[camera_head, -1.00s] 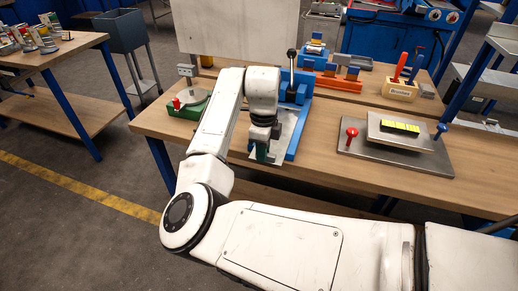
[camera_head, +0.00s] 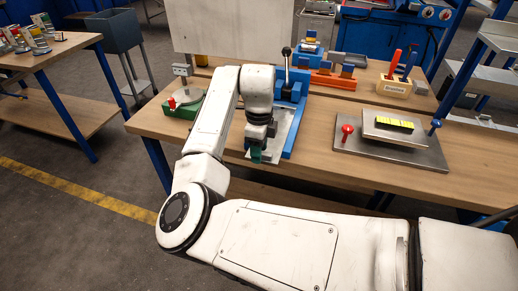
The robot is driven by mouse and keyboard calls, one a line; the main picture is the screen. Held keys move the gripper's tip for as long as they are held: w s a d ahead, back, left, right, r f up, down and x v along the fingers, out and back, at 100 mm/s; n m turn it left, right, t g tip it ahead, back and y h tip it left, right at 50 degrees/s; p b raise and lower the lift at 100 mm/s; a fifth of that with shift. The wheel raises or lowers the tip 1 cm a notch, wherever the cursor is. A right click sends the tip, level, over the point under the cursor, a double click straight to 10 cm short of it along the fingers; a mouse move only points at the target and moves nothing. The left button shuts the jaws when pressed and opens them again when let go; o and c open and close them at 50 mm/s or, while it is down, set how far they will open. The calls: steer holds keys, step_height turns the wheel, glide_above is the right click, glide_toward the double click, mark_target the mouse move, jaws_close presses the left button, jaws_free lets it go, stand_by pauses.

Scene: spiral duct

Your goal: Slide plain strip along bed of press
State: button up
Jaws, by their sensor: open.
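The blue press (camera_head: 298,92) with a black-knobbed lever stands on the wooden bench at the centre. Its bed (camera_head: 285,133) carries a grey metal plate or strip, partly hidden by my arm. I cannot tell strip and bed surface apart. My gripper (camera_head: 256,155) points down over the front end of the bed, near the bench's front edge. It is open. Its green fingertips are small, and whether they touch the strip cannot be told.
A steel plate fixture (camera_head: 390,145) with red and blue knobs lies to the right on the wooden bench (camera_head: 465,160). An orange holder (camera_head: 333,79) and a tool block (camera_head: 394,87) stand behind.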

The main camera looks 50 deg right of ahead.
step_height(320, 180, up, 11)
steer(key=b, duration=0.1)
steer(key=shift+f, duration=0.2)
stand_by(0.6)
